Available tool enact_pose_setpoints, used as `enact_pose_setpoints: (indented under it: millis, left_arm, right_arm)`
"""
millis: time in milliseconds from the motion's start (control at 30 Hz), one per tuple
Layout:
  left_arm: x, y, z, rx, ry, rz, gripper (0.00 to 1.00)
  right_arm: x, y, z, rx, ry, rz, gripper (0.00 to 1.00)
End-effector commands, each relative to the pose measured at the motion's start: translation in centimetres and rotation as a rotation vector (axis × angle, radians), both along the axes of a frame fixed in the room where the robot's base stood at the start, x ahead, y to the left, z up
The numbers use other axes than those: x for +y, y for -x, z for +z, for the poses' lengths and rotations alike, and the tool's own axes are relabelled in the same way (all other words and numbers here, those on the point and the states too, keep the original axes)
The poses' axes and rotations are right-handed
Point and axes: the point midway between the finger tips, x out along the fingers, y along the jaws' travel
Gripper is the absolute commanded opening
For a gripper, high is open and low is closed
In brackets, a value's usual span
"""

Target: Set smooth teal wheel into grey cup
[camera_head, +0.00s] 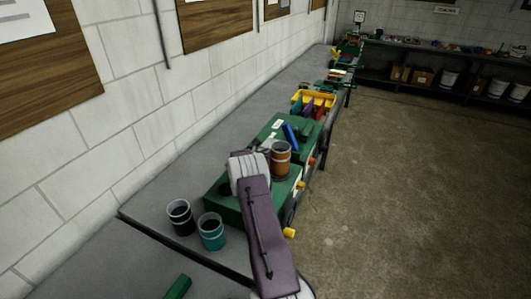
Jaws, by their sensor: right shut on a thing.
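My right arm reaches up from the bottom of the view over the bench. My right gripper (268,146) is mostly hidden behind my own wrist, beside an orange-brown cup (281,161). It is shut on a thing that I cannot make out. I cannot pick out the smooth teal wheel. A dark cup with a pale rim (181,218), which may be the grey cup, stands upright near the bench's front left. A teal cup (211,233) stands upright just right of it. What lies inside the cups is too dark to tell. My left gripper does not show.
Green machine housings (225,207) stand on the grey bench (152,205) along the white wall. A blue bar (290,136) and a yellow bin (314,98) with coloured pieces are farther back. A far shelf (420,82) holds buckets and boxes. The concrete floor at right is clear.

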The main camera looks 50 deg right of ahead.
Motion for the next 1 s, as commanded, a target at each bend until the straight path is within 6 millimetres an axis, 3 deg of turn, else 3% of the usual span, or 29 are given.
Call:
enact_pose_setpoints:
  millis: [467, 500, 800, 933, 1000]
  left_arm:
    - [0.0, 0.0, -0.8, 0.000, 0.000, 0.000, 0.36]
    - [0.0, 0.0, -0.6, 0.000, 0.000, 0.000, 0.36]
    - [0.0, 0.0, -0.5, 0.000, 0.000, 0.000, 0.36]
    - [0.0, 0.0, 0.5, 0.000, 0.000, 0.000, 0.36]
    - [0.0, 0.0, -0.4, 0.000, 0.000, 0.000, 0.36]
  right_arm:
    - [0.0, 0.0, -0.8, -0.001, 0.002, 0.000, 0.00]
    - [0.0, 0.0, -0.6, -0.001, 0.001, 0.000, 0.25]
    - [0.0, 0.0, -0.5, -0.001, 0.001, 0.000, 0.25]
    - [0.0, 0.0, 0.3, -0.001, 0.001, 0.000, 0.25]
    - [0.9, 0.1, 0.1, -0.002, 0.002, 0.001, 0.25]
